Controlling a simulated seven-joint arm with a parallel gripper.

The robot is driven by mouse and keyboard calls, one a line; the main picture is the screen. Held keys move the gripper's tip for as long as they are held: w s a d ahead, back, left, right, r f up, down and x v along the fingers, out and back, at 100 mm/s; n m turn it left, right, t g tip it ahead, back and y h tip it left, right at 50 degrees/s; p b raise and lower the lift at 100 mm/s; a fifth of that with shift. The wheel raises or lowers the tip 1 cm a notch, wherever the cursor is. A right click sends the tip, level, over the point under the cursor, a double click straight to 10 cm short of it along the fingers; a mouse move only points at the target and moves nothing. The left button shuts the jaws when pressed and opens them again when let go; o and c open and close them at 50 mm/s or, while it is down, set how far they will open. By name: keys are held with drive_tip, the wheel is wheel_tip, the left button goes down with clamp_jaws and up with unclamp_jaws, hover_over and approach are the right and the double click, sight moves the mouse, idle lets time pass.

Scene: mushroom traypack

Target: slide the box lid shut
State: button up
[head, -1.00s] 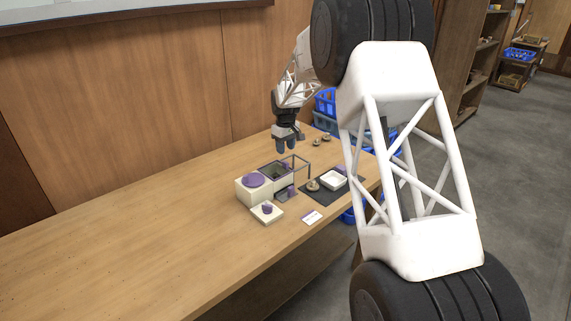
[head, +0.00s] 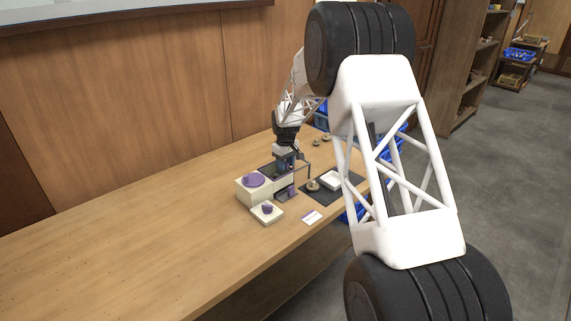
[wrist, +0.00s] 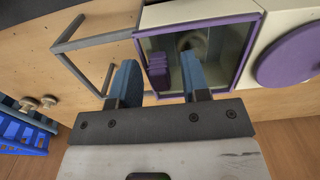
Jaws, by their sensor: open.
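The white box with a purple rim (wrist: 205,18) lies under my gripper in the wrist view. It surrounds a dark, glassy opening in which a pale rounded shape shows dimly. A purple ridged grip (wrist: 157,70) sits at the opening's left side. Where the lid's edges run, I cannot tell. My gripper (wrist: 158,62) is open, its blue fingers apart on either side of the purple grip, with no clear contact. In the head view my gripper (head: 285,164) is low over the dark compartment, and hides part of it.
A grey rail frame (wrist: 95,42) stands beside the box. A white block with a purple disc (head: 253,180) adjoins it. A small block with a purple knob (head: 267,208), a card (head: 312,217), a mushroom (head: 313,185) and a white tray (head: 331,180) are near. The table's left is clear.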

drive_tip(key=shift+c, duration=0.3)
clamp_jaws()
drive_tip(key=shift+s+a, duration=0.35)
drive_tip(key=shift+o, duration=0.3)
unclamp_jaws()
drive_tip(key=shift+r, duration=0.1)
wheel_tip(320, 180, up, 8)
idle(0.5)
